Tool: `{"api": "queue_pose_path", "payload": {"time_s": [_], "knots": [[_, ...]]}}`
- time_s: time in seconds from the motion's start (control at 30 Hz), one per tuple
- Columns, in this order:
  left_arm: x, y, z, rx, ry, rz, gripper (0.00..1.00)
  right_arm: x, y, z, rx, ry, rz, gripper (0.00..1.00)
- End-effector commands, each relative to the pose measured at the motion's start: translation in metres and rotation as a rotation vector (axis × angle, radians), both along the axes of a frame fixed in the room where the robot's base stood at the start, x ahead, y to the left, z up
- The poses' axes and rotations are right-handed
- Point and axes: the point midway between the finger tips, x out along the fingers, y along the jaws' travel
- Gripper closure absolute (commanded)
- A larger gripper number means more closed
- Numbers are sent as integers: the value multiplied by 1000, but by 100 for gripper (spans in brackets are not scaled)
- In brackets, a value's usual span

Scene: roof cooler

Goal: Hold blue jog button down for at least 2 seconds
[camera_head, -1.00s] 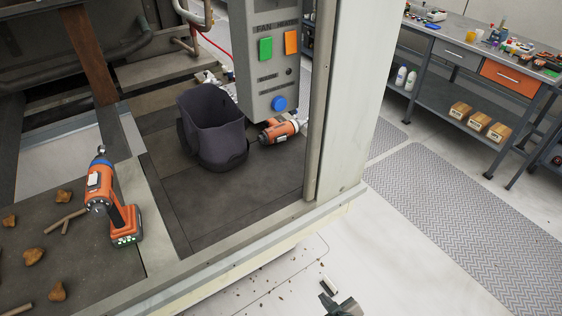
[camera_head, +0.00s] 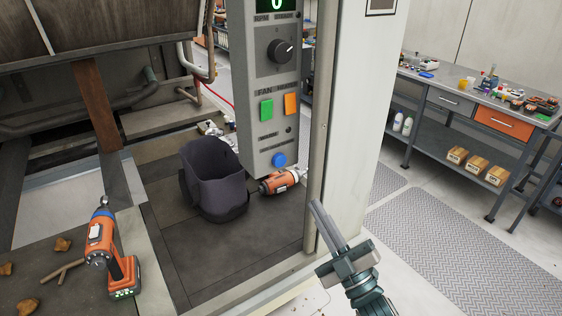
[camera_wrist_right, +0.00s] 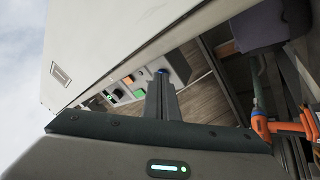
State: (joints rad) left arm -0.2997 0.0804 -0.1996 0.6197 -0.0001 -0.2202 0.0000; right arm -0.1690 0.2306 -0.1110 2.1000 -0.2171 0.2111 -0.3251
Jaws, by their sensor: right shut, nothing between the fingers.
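The blue jog button (camera_head: 278,160) is a round button low on the grey control panel (camera_head: 262,140), below a green button (camera_head: 266,110) and an orange button (camera_head: 291,104). In the right wrist view the blue button (camera_wrist_right: 162,71) shows just past my fingertips, partly covered by them. My right gripper (camera_head: 318,206) is shut and empty. In the head view it is right of and below the blue button, in front of the light post, and apart from the button. In the right wrist view its fingers (camera_wrist_right: 161,82) point toward the panel. My left gripper is not in view.
A light post (camera_head: 345,120) stands right of the panel. A dark bucket (camera_head: 213,185) and an orange power tool (camera_head: 280,181) lie below the panel. Another orange drill (camera_head: 105,250) stands at left.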

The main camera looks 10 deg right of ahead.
Motion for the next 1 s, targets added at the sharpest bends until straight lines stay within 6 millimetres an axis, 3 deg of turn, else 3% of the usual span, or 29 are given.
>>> {"api": "queue_pose_path", "payload": {"time_s": [0.03,0.1,0.3,0.77,1.0], "knots": [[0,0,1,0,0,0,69,-5,3,20,-20,-78,15,100],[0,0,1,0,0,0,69,-14,8,41,-44,-174,33,100],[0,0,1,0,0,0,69,-31,15,70,-82,-319,62,100],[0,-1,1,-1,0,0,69,-31,16,72,-84,-331,63,100],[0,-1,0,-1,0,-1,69,-21,20,72,-83,-331,64,100]]}}
